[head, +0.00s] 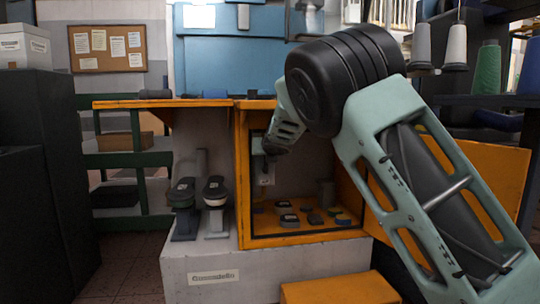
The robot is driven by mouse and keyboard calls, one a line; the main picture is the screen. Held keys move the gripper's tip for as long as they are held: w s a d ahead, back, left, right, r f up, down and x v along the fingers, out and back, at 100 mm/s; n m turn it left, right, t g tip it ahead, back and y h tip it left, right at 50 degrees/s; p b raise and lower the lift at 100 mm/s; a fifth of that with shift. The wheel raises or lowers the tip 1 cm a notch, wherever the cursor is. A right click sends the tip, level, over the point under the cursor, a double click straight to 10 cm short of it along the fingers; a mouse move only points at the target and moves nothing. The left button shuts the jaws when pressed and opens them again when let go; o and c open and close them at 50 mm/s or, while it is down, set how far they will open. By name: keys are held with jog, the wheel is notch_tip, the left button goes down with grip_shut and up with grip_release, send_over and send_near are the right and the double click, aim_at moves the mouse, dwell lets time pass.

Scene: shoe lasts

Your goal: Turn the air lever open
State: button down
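An orange-framed cabinet (241,190) stands open in the middle of the head view. On its inner back wall is a small pale fitting (266,178) with a dark part above it. It may be the air lever, but it is too small to tell, and I cannot see which way any lever points. My gripper (272,150) is a dark shape at the end of my arm, at the upper part of the cabinet opening, just above the fitting. Its fingers are too small and dark to show whether they are open, or whether they touch anything.
Several small dark pieces lie on the cabinet floor (262,225). Two shoe-shaped forms on stands (184,194) (216,193) are left of the cabinet. An orange top (200,103) runs above. An orange door (480,185) is at right, behind my arm. An orange block (340,290) lies in front.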

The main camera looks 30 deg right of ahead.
jog(key=shift+a, duration=0.15)
dwell(0.4)
jog(key=c, duration=1.4)
grip_release()
jog(key=s+a+b, duration=0.1)
jog(key=s+a, duration=0.2)
jog(key=s, duration=0.9)
jog(key=shift+s+a+r, duration=0.2)
jog(key=shift+s+a, duration=0.1)
jog(key=shift+a, duration=0.05)
